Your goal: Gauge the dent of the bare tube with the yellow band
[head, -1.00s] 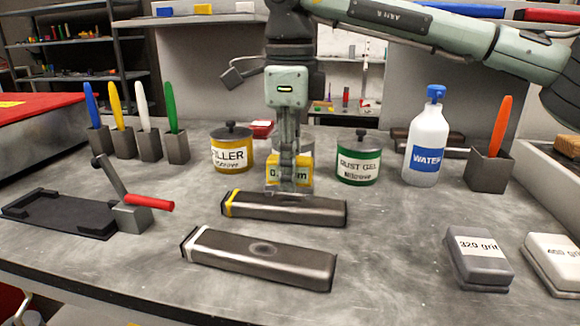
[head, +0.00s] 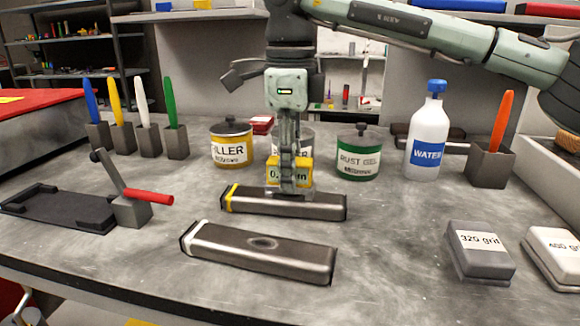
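The bare tube with the yellow band (head: 245,200) lies on the bench in the middle, its yellow band at the left end. My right gripper (head: 290,186) points straight down over the middle of this tube. Its fingers are closed on a yellow gauge block (head: 304,172) with a partly covered label reading "0." and "mm". The gauge's lower edge is at or just above the tube's top; I cannot tell if they touch. The dent is hidden behind the gripper and gauge. A second tube with a white band (head: 225,245) lies nearer, with an oval dent on top. My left gripper is out of view.
Behind stand a FILLER can (head: 231,150), a green RUST GEL can (head: 359,160) and a WATER bottle (head: 427,140). A clamp with red handle (head: 148,196) is at left. Sanding blocks (head: 478,252) lie at right. Several coloured pens stand in holders. The front middle bench is clear.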

